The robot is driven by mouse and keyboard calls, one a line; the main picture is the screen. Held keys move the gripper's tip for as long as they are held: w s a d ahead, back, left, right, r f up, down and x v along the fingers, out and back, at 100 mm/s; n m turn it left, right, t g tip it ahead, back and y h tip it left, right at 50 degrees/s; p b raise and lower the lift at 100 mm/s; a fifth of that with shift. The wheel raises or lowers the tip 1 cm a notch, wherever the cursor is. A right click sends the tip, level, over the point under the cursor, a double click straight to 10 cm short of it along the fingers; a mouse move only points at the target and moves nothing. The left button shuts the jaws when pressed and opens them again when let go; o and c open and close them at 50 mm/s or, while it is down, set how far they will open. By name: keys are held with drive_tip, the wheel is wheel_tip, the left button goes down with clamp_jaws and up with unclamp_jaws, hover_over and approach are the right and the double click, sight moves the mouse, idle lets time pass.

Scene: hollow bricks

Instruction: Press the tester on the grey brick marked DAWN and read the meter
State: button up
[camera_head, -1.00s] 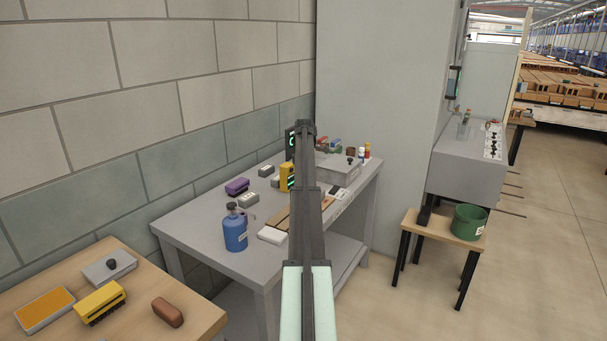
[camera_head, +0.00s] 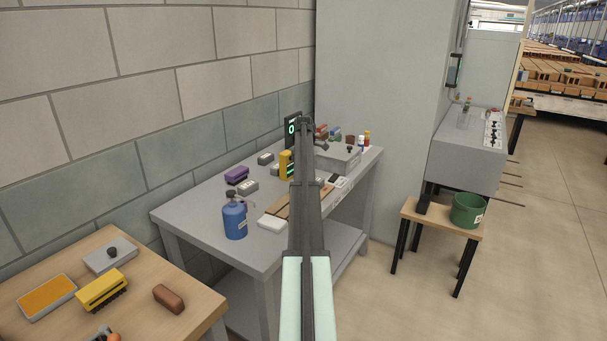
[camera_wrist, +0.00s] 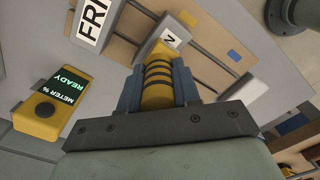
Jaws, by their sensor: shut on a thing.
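My gripper (camera_wrist: 158,90) is shut on the yellow tester (camera_wrist: 157,78) with dark bands, in the wrist view. The tester's far end overlaps a pale block with a white label (camera_wrist: 171,39); only the letter N shows, so I cannot read the whole mark or tell whether they touch. The yellow meter (camera_wrist: 38,118) stands to the left, its dark screen reading "METER % READY". It also shows on the grey workbench in the head view (camera_head: 285,163). There my arm hides the gripper, the tester and the marked brick.
In the wrist view a white label (camera_wrist: 95,20) reads "FRI". On the grey workbench (camera_head: 190,216) stand a blue bottle (camera_head: 234,220), a purple brush (camera_head: 236,175), small grey blocks (camera_head: 247,186) and a grey box (camera_head: 342,160). A dark display (camera_head: 292,130) shows a green mark.

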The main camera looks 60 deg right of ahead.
drive_tip(key=shift+f, duration=0.45)
idle(1.9)
drive_tip(key=shift+r, duration=0.1)
drive_tip(key=shift+r, duration=3.45)
drive_tip(key=shift+a, duration=0.1)
drive_tip(key=w+a+m, duration=0.1)
drive_tip(key=w+a, duration=0.3)
drive_tip(key=a, duration=0.7)
drive_tip(key=w+a+m, duration=0.1)
drive_tip(key=w+a, duration=0.4)
drive_tip(key=a, duration=0.7)
drive_tip(key=w+a+m, duration=0.1)
drive_tip(key=w+a, duration=0.3)
drive_tip(key=a, duration=0.7)
drive_tip(key=s+a+f+m, duration=0.1)
drive_tip(key=s+a+m, duration=0.1)
drive_tip(key=a, duration=1.1)
drive_tip(key=s+a+f+m, duration=0.1)
drive_tip(key=s+a+f, duration=0.1)
drive_tip(key=a, duration=1.2)
drive_tip(key=s+a+f+m, duration=0.2)
drive_tip(key=a, duration=1.2)
drive_tip(key=shift+s+a+m, duration=0.2)
drive_tip(key=shift+s+m, duration=0.1)
drive_tip(key=shift+s, duration=0.05)
drive_tip(key=shift+d, duration=0.1)
